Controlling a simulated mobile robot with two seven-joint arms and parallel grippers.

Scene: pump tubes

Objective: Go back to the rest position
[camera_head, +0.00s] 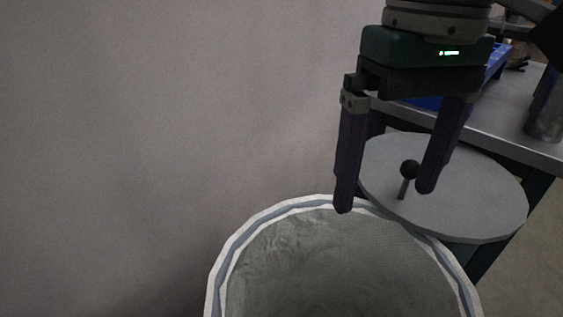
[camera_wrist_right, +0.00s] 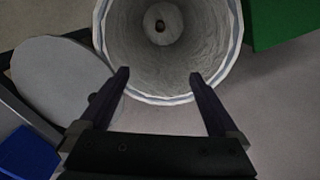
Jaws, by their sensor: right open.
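My right gripper (camera_head: 385,200) comes down from the top right in the head view. Its two dark fingers are spread apart with nothing between them. It hangs near the rim of a large round grey bin (camera_head: 232,244), in front of a round grey lid (camera_head: 470,200) with a black knob. In the right wrist view the open fingers of the right gripper (camera_wrist_right: 162,76) point toward the bin (camera_wrist_right: 120,60). A small ring-shaped thing with a dark centre (camera_wrist_right: 163,24) shows deep inside the bin. My left gripper is not in view.
A grey metal table (camera_head: 500,130) with a blue tray (camera_head: 497,62) and a metal cylinder (camera_head: 546,112) stands at the right. A plain wall (camera_head: 150,120) fills the left. In the wrist view a green block (camera_wrist_right: 280,22) is beside the bin.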

